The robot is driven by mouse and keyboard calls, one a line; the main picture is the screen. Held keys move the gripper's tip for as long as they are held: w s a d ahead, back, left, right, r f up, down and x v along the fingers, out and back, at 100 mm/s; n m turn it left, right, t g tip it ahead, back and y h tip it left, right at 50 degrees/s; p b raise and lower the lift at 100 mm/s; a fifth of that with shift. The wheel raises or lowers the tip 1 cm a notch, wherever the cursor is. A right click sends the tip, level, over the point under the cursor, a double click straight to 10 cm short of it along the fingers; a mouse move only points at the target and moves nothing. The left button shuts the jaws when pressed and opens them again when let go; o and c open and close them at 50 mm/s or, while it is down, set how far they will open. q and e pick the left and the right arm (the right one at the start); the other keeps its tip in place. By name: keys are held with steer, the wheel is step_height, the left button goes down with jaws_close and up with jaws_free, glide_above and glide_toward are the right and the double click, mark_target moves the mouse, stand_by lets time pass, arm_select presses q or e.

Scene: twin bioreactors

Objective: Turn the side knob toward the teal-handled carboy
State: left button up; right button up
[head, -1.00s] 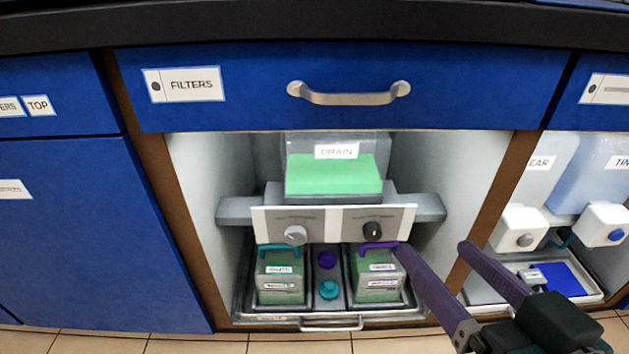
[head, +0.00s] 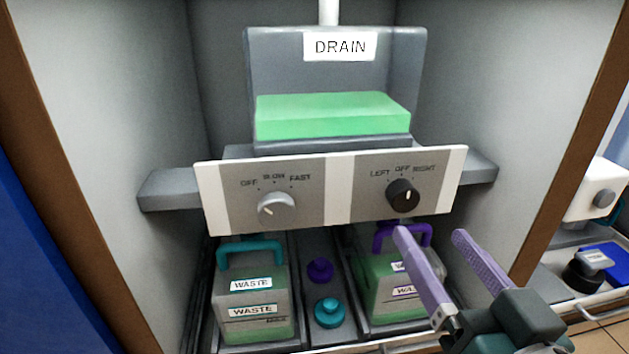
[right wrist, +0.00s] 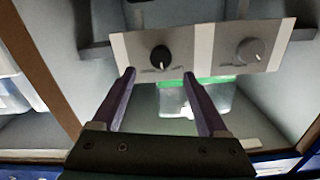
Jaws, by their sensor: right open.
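The dark side knob (head: 402,196), labelled LEFT, OFF and RIGHT, is on the right half of the panel; its white mark points roughly up, near OFF. It also shows in the right wrist view (right wrist: 160,58), just beyond the fingertips. The teal-handled carboy (head: 240,285) stands below the panel at left. The purple-handled carboy (head: 378,285) stands at right, partly hidden by a finger. My right gripper (head: 430,234) is open and empty, below and right of the knob in the head view. It also shows in the right wrist view (right wrist: 159,75). My left gripper is not in view.
A grey knob (head: 275,208), labelled OFF, SLOW and FAST, sits left on the panel (head: 340,190). The DRAIN tank (head: 265,75) with green liquid is above. Purple (head: 320,270) and teal (head: 328,312) caps lie between the carboys. Cabinet walls (head: 95,110) bound both sides.

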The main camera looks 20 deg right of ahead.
mark_target(407, 202)
steer(key=b+x, duration=0.2)
steer(key=x, duration=0.5)
steer(key=shift+a+b, duration=0.1)
steer(key=shift+b, duration=0.2)
steer(key=shift+c, duration=0.3)
jaws_close()
